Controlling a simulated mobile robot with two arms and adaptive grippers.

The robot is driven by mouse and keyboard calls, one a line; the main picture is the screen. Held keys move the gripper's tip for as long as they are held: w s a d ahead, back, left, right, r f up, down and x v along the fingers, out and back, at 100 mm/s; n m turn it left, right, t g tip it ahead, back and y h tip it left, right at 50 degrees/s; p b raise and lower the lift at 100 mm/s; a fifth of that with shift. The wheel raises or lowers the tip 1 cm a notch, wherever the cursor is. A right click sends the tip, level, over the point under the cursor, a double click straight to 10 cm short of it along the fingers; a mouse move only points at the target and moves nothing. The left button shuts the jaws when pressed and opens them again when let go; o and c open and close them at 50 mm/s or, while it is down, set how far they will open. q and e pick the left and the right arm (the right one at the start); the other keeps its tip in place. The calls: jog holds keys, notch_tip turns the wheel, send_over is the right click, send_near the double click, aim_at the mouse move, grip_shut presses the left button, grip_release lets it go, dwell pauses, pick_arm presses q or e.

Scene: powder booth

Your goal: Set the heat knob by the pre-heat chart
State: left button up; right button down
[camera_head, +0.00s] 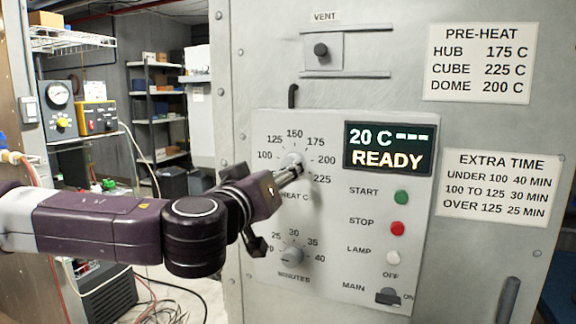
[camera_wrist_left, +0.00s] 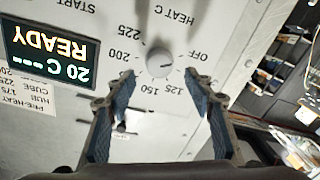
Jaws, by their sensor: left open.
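The heat knob (camera_head: 291,158) is a small pale round knob on the grey panel, with a dial marked about 100 to 225. It also shows in the left wrist view (camera_wrist_left: 159,62), upside down; I cannot surely read where it points. My left gripper (camera_head: 297,170) is in front of the knob; in the left wrist view its open fingers (camera_wrist_left: 160,76) lie either side just short of it, apparently not touching. They hide some dial numbers. The pre-heat chart (camera_head: 480,64) reads hub 175 C, cube 225 C, dome 200 C. The display (camera_head: 388,149) reads 20 C, dashes, READY.
Below are the minutes knob (camera_head: 291,255), green start button (camera_head: 401,197), red stop button (camera_head: 397,228), lamp button (camera_head: 393,257) and main switch (camera_head: 388,296). An extra time chart (camera_head: 497,187) hangs at right. A vent slider (camera_head: 321,50) is above; a door handle (camera_head: 508,300) is lower right.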

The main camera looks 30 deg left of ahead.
pick_arm(q)
jog(key=p+x, duration=0.1)
jog(key=x, duration=0.5)
jog(key=shift+p, duration=0.35)
jog(key=shift+c, duration=0.7)
jog(key=c, duration=1)
